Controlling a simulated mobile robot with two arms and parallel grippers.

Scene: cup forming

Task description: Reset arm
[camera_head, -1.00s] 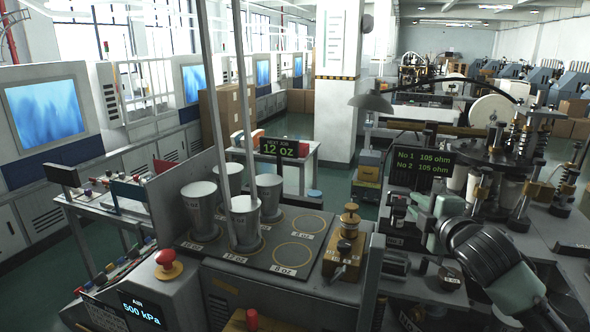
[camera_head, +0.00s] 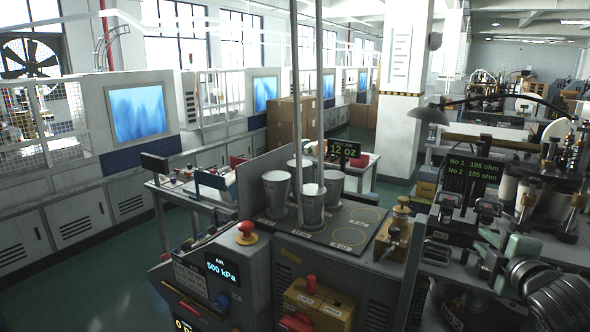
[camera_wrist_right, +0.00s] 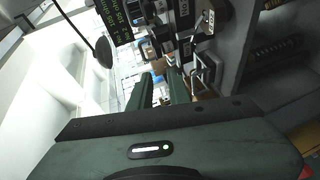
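My right gripper (camera_head: 505,240) is pale green and sits at the lower right of the head view, in front of the machine bench. My dark ribbed right arm comes in behind it from the lower right corner. In the right wrist view its two dark green fingers (camera_wrist_right: 158,86) stand apart with a narrow gap between them. Nothing shows held in that gap. My left gripper is not in view.
Metal cups (camera_head: 276,190) stand on a dark mat with ringed places (camera_head: 350,236). A resistance display (camera_head: 472,172) and bench machinery (camera_head: 568,165) stand near my right gripper. A control panel (camera_head: 222,270) is at the front left. Green floor (camera_head: 90,270) is clear at left.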

